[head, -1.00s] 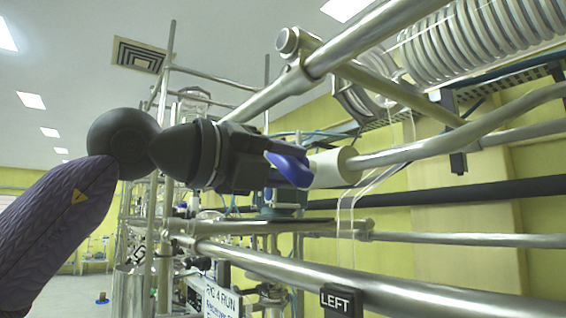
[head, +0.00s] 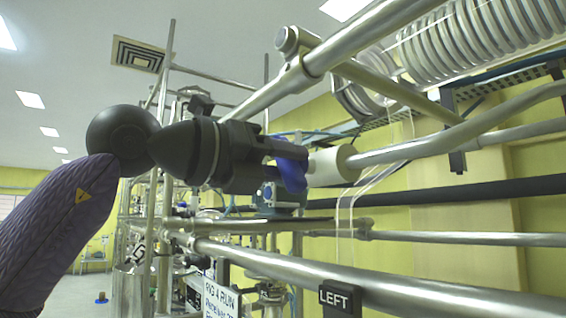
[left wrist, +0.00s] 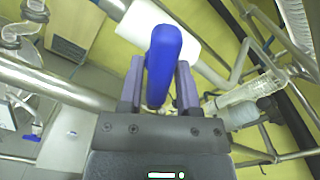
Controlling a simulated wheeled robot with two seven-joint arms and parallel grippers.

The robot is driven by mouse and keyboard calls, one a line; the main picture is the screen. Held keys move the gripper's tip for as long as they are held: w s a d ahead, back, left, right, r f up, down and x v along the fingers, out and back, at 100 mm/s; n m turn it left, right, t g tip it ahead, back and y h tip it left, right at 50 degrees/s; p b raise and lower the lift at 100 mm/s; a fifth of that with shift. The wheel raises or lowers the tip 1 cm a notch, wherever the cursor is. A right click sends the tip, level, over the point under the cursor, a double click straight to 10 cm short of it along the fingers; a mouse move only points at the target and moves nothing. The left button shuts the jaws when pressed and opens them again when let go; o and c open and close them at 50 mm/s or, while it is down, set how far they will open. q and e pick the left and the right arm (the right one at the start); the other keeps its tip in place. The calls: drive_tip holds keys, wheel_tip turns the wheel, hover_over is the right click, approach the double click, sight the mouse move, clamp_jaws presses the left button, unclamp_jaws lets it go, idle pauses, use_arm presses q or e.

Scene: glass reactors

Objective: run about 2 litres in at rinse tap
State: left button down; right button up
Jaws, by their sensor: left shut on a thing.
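The tap has a blue lever handle (head: 293,174) in front of a white cylindrical body (head: 333,166) at the end of a steel pipe. My left gripper (head: 272,165) reaches in from the left and is shut on the blue handle. In the left wrist view the blue handle (left wrist: 163,62) stands between the two fingers, with the white body (left wrist: 158,32) behind it. The gripper hides part of the handle in the head view. I cannot see any water level. My right gripper is not in view.
A steel rail with a "LEFT" sign (head: 340,298) crosses below the gripper. A thick diagonal frame tube (head: 345,50) passes above it. A coil (head: 480,45) sits at the upper right. A "RIG 4 RUN" sign (head: 221,300) hangs at the bottom.

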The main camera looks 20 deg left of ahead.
use_arm(q)
drive_tip(key=m, duration=0.6)
drive_tip(key=shift+f+p, duration=0.15)
drive_tip(key=shift+p, duration=0.2)
drive_tip(key=shift+m, duration=0.3)
drive_tip(key=shift+c, duration=2.2)
unclamp_jaws()
drive_tip(key=shift+a, duration=0.1)
drive_tip(key=shift+s, duration=0.1)
drive_tip(key=b+v, duration=0.3)
drive_tip(key=v, duration=0.6)
drive_tip(key=shift+s+a, duration=0.25)
drive_tip(key=shift+a, duration=0.05)
